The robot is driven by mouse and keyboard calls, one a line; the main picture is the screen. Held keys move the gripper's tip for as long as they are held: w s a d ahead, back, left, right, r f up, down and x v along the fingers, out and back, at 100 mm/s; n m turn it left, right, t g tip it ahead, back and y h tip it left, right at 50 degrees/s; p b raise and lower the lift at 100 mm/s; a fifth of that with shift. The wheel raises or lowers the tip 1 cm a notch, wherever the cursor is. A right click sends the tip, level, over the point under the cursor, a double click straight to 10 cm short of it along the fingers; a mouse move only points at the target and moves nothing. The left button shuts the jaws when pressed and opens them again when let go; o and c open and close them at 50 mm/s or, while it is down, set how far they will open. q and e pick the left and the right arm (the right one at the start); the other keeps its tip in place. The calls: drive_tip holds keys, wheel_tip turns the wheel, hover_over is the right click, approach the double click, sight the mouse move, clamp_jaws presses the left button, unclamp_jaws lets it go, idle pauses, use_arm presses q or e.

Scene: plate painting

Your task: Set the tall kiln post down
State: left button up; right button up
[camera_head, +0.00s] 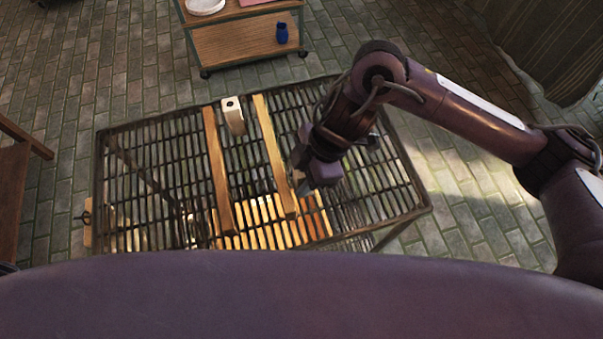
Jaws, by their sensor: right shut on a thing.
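A cream kiln post (235,121) with a dark hole in its top end stands on the metal grate table, between two wooden bars near the back edge. I cannot tell whether it is the tall one. My right gripper (303,187) is over the right part of the grate, close to the near end of the right wooden bar (268,140). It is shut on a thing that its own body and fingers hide. I cannot tell whether that thing touches the grate. My left gripper is out of view.
The grate table (345,155) has the left wooden bar (217,170) on it and open room at left and right. Something lit orange shows through its near part. A wheeled wooden cart (228,42) with a blue jar (282,33) stands behind.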

drive_tip(key=o, duration=1.1)
drive_tip(key=shift+f, duration=0.1)
drive_tip(key=shift+r, duration=0.25)
drive_tip(key=v, duration=1.1)
drive_tip(key=shift+d+r, duration=0.25)
drive_tip(key=shift+r, duration=0.1)
